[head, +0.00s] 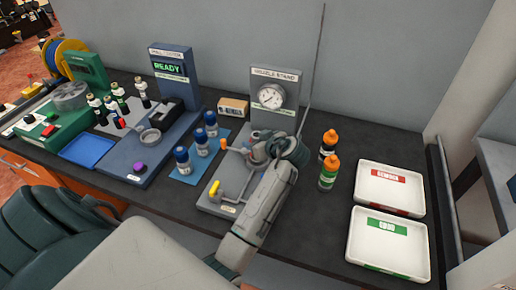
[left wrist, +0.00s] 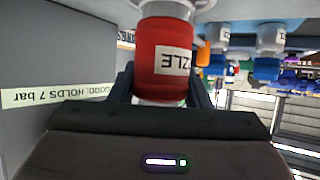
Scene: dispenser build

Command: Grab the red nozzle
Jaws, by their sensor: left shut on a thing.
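The gripper and wrist hide most of the nozzle there. I cannot tell whether the nozzle still touches the stand. My right gripper is not in view.
Blue-capped bottles (head: 202,143) stand left of the stand on a blue mat. Two orange-capped bottles (head: 329,172) stand close to its right. Two white trays, one with a red label (head: 363,182) and one with a green label (head: 354,238), lie at the right. A grey wall rises behind.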

